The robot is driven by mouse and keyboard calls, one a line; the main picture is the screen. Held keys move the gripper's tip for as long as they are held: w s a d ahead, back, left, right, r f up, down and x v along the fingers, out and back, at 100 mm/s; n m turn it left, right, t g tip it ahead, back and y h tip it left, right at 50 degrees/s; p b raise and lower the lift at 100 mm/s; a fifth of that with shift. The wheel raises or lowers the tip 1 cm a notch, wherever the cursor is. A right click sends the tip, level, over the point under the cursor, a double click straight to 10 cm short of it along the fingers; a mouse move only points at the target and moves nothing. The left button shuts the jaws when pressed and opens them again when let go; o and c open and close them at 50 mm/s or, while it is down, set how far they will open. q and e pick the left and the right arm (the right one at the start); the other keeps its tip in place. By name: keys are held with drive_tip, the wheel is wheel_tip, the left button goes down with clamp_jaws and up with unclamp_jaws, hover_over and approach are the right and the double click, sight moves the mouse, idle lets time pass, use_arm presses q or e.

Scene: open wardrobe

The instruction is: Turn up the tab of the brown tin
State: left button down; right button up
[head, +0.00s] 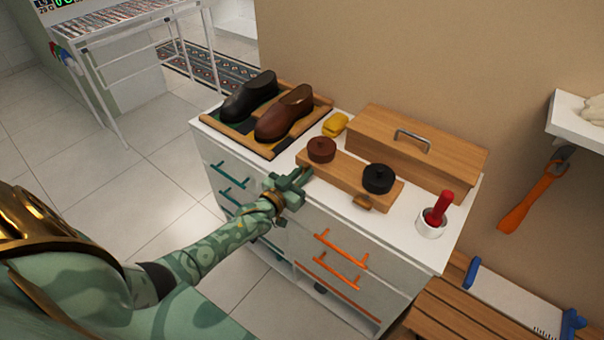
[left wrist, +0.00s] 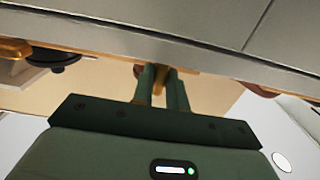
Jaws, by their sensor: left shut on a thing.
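The brown tin (head: 321,149) sits at the left end of a wooden board (head: 345,176) on the white chest top. A black tin (head: 378,178) sits at its right end, with a small wooden tab (head: 362,202) sticking out in front. My left gripper (head: 302,176) is at the board's front edge, just below the brown tin, and covers the tab there. In the left wrist view, its two fingers (left wrist: 161,88) are close together with a narrow tan piece between them, which looks like the brown tin's tab. My right gripper is not in view.
A long wooden box (head: 420,145) stands behind the board. Shoes (head: 284,114) in a tray and a yellow cloth (head: 335,124) lie to the left. A white cup (head: 431,226) with a red handle stands at right. Drawer handles (head: 340,246) stick out below the gripper.

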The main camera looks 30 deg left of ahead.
use_arm(q)
drive_tip(key=shift+f, duration=0.1)
drive_tip(key=c, duration=1.7)
unclamp_jaws()
drive_tip(key=s+p, duration=0.1)
drive_tip(key=s, duration=0.4)
drive_tip(key=s+a+p, duration=0.1)
drive_tip(key=s, duration=1)
drive_tip(key=shift+s+a+p, duration=0.15)
drive_tip(key=shift+s+p, duration=0.05)
drive_tip(key=shift+p, duration=0.2)
